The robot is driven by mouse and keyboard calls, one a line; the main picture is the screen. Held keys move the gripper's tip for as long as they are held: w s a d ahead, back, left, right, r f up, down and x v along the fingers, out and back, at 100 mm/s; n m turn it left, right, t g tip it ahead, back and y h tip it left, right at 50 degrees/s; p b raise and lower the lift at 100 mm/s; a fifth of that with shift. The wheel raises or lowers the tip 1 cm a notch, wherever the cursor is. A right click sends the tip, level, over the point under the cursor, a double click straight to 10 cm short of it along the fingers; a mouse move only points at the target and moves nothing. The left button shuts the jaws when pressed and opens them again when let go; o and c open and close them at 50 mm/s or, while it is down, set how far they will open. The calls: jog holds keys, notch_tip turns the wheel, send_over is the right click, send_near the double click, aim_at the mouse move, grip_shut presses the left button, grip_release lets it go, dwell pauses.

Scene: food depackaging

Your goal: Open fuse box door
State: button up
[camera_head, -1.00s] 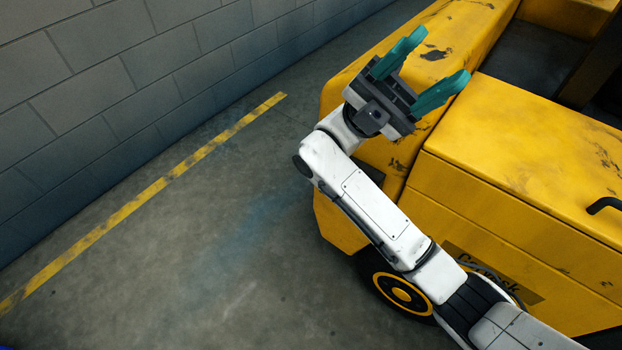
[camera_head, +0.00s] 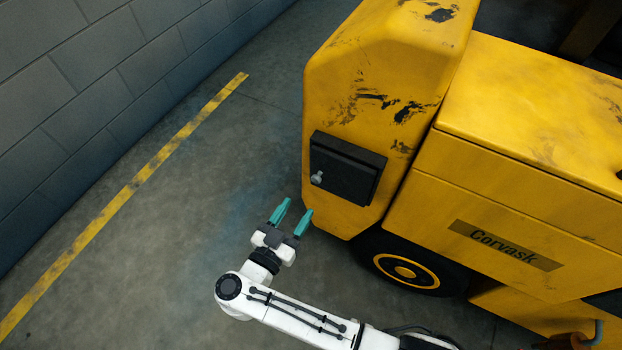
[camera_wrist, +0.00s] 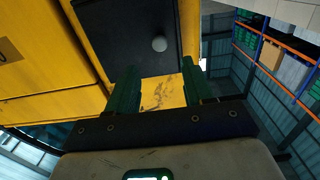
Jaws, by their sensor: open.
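The fuse box door is a dark, near-square panel (camera_head: 345,170) on the end face of the yellow vehicle. It looks shut. A small round grey knob (camera_head: 317,178) sits near its left edge. In the wrist view the dark panel (camera_wrist: 122,35) is ahead, with the knob (camera_wrist: 159,44) beyond the fingertips. My gripper (camera_head: 293,210) has teal fingers, is open and empty, and is below and left of the panel, apart from it. The fingers also show in the wrist view (camera_wrist: 160,85), spread on both sides of a yellow patch.
The yellow vehicle (camera_head: 500,190), marked Corvask, fills the right side, with a wheel (camera_head: 405,268) at its lower corner. A grey block wall (camera_head: 80,110) stands at left. The floor (camera_head: 160,250) between them is clear. Shelving (camera_wrist: 270,55) shows in the wrist view.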

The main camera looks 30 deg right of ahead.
aim_at(315, 181)
jog(key=x, duration=0.9)
jog(key=shift+w+d, duration=0.1)
jog(key=shift+d, duration=0.05)
grip_shut()
dwell(0.4)
